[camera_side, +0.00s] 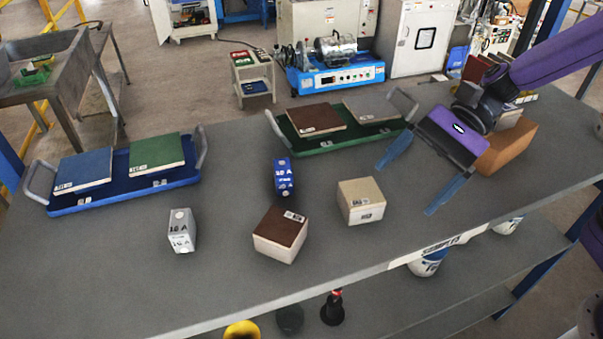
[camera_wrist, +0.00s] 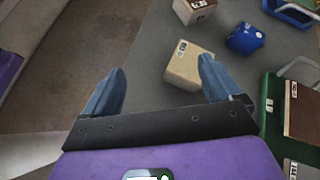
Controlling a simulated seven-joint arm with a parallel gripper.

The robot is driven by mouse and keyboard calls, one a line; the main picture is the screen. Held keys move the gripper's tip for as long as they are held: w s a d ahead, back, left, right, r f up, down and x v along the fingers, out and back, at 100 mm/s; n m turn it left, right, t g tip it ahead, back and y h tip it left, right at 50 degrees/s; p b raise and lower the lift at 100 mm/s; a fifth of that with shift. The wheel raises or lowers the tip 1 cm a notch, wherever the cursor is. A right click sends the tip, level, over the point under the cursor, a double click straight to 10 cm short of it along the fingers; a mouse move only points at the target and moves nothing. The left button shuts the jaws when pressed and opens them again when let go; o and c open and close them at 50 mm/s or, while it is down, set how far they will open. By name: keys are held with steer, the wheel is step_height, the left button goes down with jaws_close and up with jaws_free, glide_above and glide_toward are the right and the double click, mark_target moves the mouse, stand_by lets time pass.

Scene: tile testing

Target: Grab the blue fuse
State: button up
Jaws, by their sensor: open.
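The blue fuse (camera_side: 283,178) stands on the grey table near the middle in the side view, with white lettering on its face. In the wrist view the blue fuse (camera_wrist: 245,38) shows at the upper right, beyond the beige block. My gripper (camera_side: 410,183) is to the right of the fuse, above the table's right part, with its blue fingers spread and nothing between them. In the wrist view my gripper (camera_wrist: 160,80) has its fingers wide apart, the right fingertip appearing close to the beige block (camera_wrist: 189,66).
The beige block (camera_side: 361,202) and a brown-topped block (camera_side: 280,236) stand near the fuse. A grey fuse (camera_side: 181,231) is farther left. A green tray (camera_side: 335,148) and a blue tray (camera_side: 122,199) hold tiles. An orange-brown block (camera_side: 507,147) is behind my gripper. The table's front edge is close.

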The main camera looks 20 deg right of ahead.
steer(key=w+r+m+t+y, duration=0.2)
steer(key=w+m+t, duration=0.3)
steer(key=w+m, duration=0.45)
steer(key=n, duration=0.1)
glide_toward(283, 171)
steer(key=x, duration=0.7)
steer(key=w+f+x, duration=0.1)
steer(key=x, duration=0.2)
steer(key=shift+w+d+f, duration=0.1)
steer(key=shift+y, duration=0.3)
steer(key=c, duration=1.1)
